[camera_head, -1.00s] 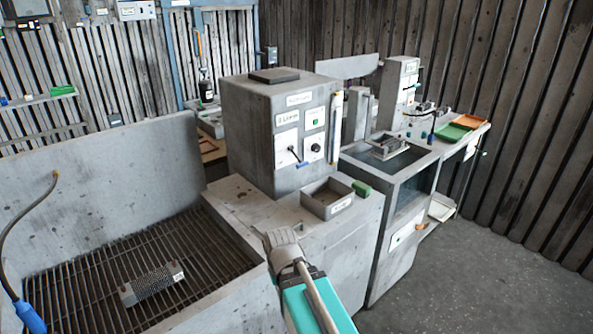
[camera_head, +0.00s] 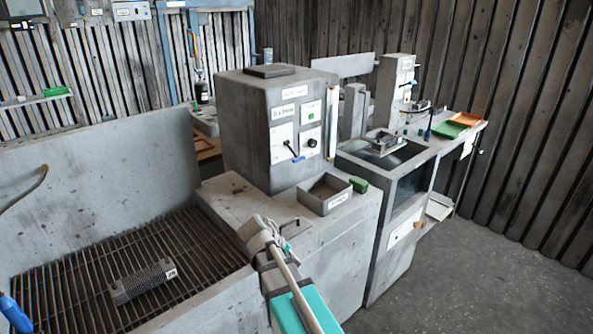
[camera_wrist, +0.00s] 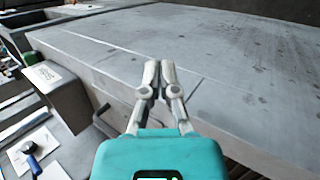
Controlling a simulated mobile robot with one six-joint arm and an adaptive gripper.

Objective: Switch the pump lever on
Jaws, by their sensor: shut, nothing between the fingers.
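The grey control box (camera_head: 250,125) stands on the housing and carries white panels on its front. A lever (camera_head: 292,150) with a blue tip hangs down and to the right from the left panel. A blue-tipped lever (camera_wrist: 33,163) on a white plate also shows at the lower left of the wrist view. Its label is too small to read. My gripper (camera_head: 252,225) is shut and empty, in front of and below the box, apart from the lever. Its two fingertips (camera_wrist: 158,70) show together in the wrist view, over a grey surface.
A grey open bin (camera_head: 325,193) and a green block (camera_head: 358,184) sit right of my gripper. A small dark hooked handle (camera_head: 290,226) is close beside it. A grated basin (camera_head: 90,265) with a ribbed block (camera_head: 142,281) lies at left.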

